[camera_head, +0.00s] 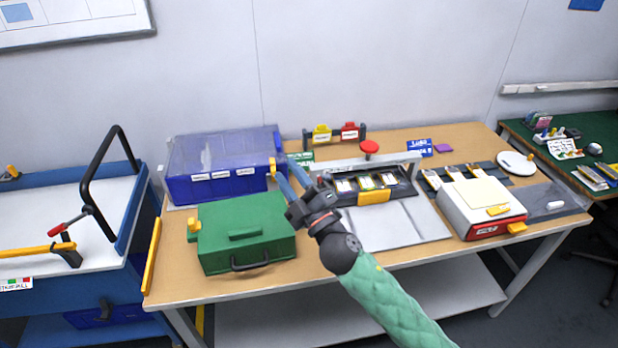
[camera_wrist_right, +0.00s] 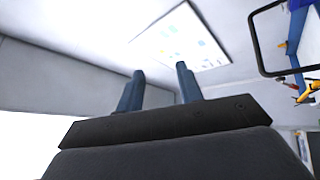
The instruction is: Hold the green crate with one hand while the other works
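The green crate (camera_head: 220,222), a closed box with a lid grip and a dark front handle, sits on the left part of the wooden table. My right gripper (camera_head: 284,172) is above the table, near the crate's back right corner and in front of the blue bin's right end. Its blue fingers are apart with nothing between them, as the right wrist view (camera_wrist_right: 160,84) also shows. I cannot tell its exact height; no contact with the crate shows. My left gripper is not in view.
A blue bin (camera_head: 235,183) with a clear lid stands behind the crate. A black tray of pouch cells (camera_head: 375,188) lies right of my gripper, with a grey plate (camera_head: 405,225) before it. A white and red device (camera_head: 482,215) stands further right. A blue cart (camera_head: 110,240) is at the left.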

